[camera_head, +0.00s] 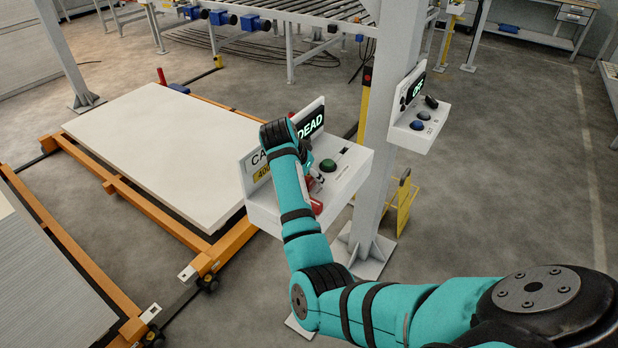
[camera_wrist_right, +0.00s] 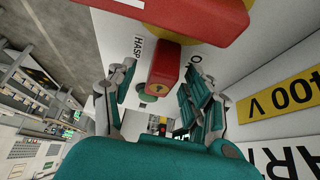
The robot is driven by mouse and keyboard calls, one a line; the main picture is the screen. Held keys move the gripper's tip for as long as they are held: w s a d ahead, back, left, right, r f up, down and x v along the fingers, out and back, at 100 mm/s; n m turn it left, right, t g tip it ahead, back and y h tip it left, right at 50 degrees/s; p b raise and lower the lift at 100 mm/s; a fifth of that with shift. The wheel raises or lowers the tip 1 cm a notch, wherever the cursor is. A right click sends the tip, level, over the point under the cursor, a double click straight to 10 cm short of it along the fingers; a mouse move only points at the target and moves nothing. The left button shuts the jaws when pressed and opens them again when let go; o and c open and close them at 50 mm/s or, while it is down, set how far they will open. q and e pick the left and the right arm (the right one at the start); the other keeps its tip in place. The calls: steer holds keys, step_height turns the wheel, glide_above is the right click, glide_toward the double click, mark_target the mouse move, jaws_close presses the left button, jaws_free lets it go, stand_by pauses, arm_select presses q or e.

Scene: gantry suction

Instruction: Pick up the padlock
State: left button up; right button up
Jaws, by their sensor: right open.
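My right gripper (camera_wrist_right: 156,92) is open, with one finger on each side of the padlock in this view. I cannot tell whether either finger touches it. In the head view my right gripper (camera_head: 312,174) is over the white control box (camera_head: 343,190), and my wrist largely hides the padlock there. My left gripper is in neither view.
A larger red part (camera_wrist_right: 195,14) crosses the top of the wrist view, close to the padlock. A green button (camera_head: 328,165) sits on the box beside my gripper. A grey post (camera_head: 388,125) stands right of it, carrying a second control box (camera_head: 420,118).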

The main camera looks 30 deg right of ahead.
steer(key=shift+d+f, duration=0.15)
steer(key=shift+f, duration=0.2)
steer(key=shift+c, duration=0.4)
steer(key=shift+w+r, duration=0.1)
jaws_close()
